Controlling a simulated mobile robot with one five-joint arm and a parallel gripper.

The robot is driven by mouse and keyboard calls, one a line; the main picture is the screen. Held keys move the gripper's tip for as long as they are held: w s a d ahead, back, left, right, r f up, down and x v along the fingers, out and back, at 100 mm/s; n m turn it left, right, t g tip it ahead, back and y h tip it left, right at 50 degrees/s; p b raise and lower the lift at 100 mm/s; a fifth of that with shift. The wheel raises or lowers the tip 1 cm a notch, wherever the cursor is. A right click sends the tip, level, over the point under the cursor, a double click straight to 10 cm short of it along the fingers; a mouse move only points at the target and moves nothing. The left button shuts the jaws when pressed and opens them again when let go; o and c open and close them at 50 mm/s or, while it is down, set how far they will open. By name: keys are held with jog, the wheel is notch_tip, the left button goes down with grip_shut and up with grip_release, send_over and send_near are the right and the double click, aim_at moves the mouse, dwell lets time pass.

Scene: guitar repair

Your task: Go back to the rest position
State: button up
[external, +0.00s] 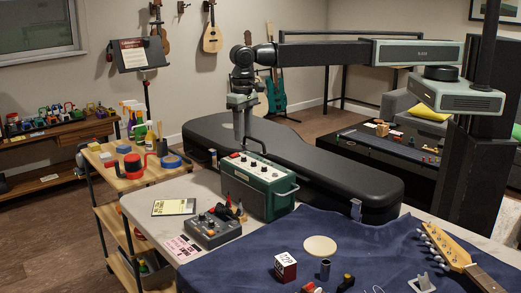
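My gripper (241,128) hangs pointing down at the end of my outstretched arm (325,53). It is above the back of the green amplifier (258,185) and in front of the black guitar case (320,160). Its fingertips are small and dark against the case, so I cannot tell whether they are open or shut. I see no object clearly held in it. My column stands at the right, and the arm reaches from it to the left.
A grey pedal box (210,227) stands beside the amplifier. A blue cloth (370,245) bears a dark red box (285,267), a round disc (320,246) and a guitar neck (455,250). A loaded wooden cart (120,180) stands left. The space above the table is mostly free.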

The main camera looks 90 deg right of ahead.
jog(key=shift+d, duration=0.1)
jog(key=s+d+f+m+b, duration=0.1)
jog(key=s+d, duration=0.2)
jog(key=d, duration=0.9)
jog(key=s+d+f+m+b, duration=0.1)
jog(key=s+d, duration=0.3)
jog(key=d, duration=0.8)
jog(key=s+d+n, duration=0.4)
jog(key=s, duration=0.5)
jog(key=s+d+n, duration=0.4)
jog(key=s+d, duration=0.1)
jog(key=s, duration=0.4)
jog(key=shift+s+d+f, duration=0.2)
jog(key=shift+d, duration=0.05)
